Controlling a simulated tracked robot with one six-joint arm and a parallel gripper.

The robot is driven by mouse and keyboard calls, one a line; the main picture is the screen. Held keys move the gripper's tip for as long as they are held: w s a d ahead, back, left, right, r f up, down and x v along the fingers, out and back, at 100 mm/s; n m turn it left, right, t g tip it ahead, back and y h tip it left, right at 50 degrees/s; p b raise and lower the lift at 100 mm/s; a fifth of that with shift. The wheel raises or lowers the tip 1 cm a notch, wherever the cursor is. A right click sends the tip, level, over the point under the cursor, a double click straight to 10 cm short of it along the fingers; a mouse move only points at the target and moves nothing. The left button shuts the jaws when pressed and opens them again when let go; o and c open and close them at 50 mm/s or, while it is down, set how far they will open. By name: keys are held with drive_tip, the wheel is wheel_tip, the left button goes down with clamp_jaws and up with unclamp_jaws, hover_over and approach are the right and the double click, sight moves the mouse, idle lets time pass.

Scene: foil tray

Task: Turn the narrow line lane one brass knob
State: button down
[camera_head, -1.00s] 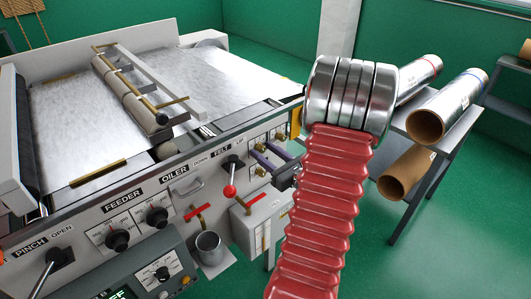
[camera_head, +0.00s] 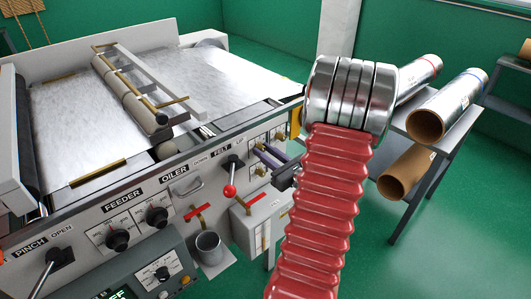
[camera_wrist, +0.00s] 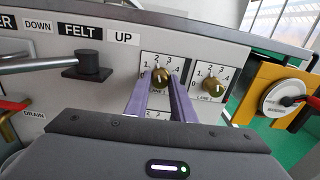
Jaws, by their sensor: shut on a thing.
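In the wrist view, a brass knob (camera_wrist: 161,74) sits on a white numbered dial plate on the panel, right of the FELT UP labels. The two purple fingers of my gripper (camera_wrist: 162,79) are shut on this knob, one on each side. The fingers partly cover the plate's lettering. A second brass knob (camera_wrist: 212,86), on a similar plate marked LANE, is just to the right and free. In the head view, my gripper (camera_head: 262,150) reaches the panel's right end from the right, and my arm hides part of that area.
A red-balled felt lever (camera_head: 230,189) stands left of the dials, with a metal cup (camera_head: 208,246) below. In the wrist view, a yellow box with a round switch (camera_wrist: 282,97) is close on the right. More dial plates lie below, mostly hidden by my gripper body.

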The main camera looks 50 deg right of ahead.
drive_tip(key=shift+n, duration=0.3)
drive_tip(key=n, duration=1.1)
drive_tip(key=shift+n, duration=0.4)
drive_tip(key=shift+a+n, duration=0.1)
drive_tip(key=shift+n, duration=1.6)
drive_tip(key=c, duration=1.8)
unclamp_jaws()
drive_tip(key=shift+c, duration=0.2)
drive_tip(key=o, duration=0.3)
